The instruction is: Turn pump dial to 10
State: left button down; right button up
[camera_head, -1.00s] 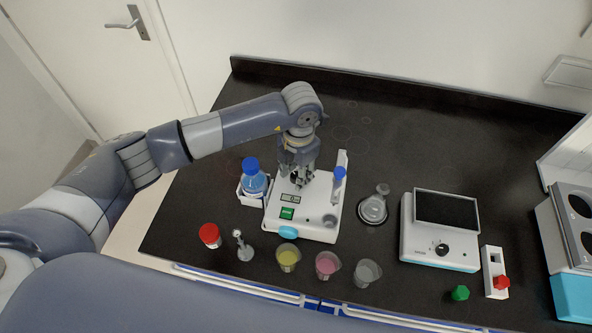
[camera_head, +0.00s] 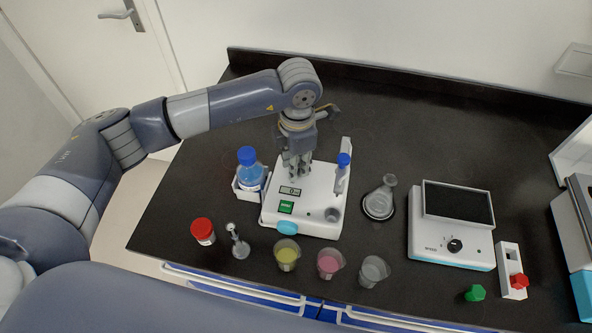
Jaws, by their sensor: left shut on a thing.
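The pump is a white device (camera_head: 318,203) at the middle of the bench, with a small display (camera_head: 290,190), a green button (camera_head: 286,207) and a light-blue round part at its front. My left gripper (camera_head: 299,174) points down over the back part of the pump, behind the display. It is shut on what seems to be the pump dial, which its fingers hide. The display's digits are too small to read for sure. My right gripper is not in view.
A blue-capped bottle (camera_head: 248,170) stands left of the pump, and a blue-topped tube (camera_head: 342,170) at its right. A red-capped jar (camera_head: 203,231) and cups are in front. A flask (camera_head: 380,200) and a black-screen device (camera_head: 453,225) are to the right. The bench's back is clear.

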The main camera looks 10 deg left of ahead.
pick_arm(q)
jog(key=m+b, duration=0.2)
jog(key=b, duration=0.1)
jog(key=shift+a+f, duration=0.1)
jog(key=shift+f, duration=0.15)
jog(key=shift+r+m+b, duration=0.25)
jog(key=shift+m+b, duration=0.95)
jog(key=shift+b, duration=0.2)
jog(key=c, duration=1.3)
grip_release()
jog(key=shift+c, duration=0.2)
notch_tip(320, 180, up, 12)
jog(key=shift+s, duration=0.35)
jog(key=shift+r, duration=0.1)
